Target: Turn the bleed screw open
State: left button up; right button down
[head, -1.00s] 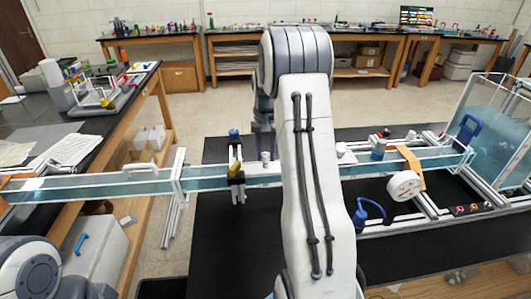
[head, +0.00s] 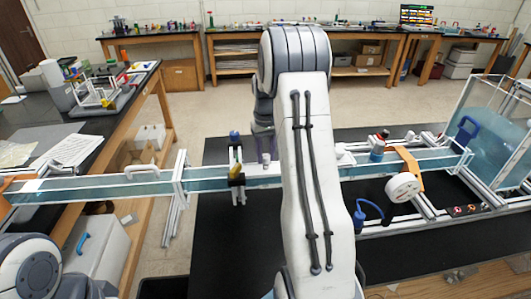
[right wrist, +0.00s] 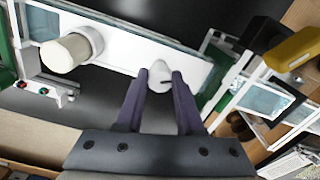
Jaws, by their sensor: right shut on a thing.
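The bleed screw looks to be the small white knob (right wrist: 160,75) on top of the white-edged, water-filled channel in the right wrist view. My right gripper (right wrist: 161,84) has its two purple fingers on either side of this knob, closed on it. In the head view my right gripper (head: 267,148) reaches the channel (head: 210,182) just left of my arm, which hides part of the channel. The knob is too small there to tell its turn. My left gripper is not in view.
A valve with a yellow handle (right wrist: 293,48) stands on the channel near my gripper. A white cylinder (right wrist: 73,50) stands on the other side. The black bench top (head: 235,245) in front is mostly clear.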

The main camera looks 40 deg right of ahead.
aim_at(266, 155)
jog(key=n+p, duration=0.1)
jog(key=n, duration=0.3)
jog(key=shift+r+n, duration=0.15)
jog(key=shift+n, duration=0.15)
jog(key=shift+w+n, duration=0.1)
jog(key=shift+n, duration=1.4)
jog(key=c, duration=0.5)
grip_release()
jog(key=shift+c, duration=0.2)
notch_tip(266, 155, up, 10)
jog(key=b, duration=0.1)
jog(key=shift+r+b, duration=0.2)
jog(key=shift+b, duration=0.15)
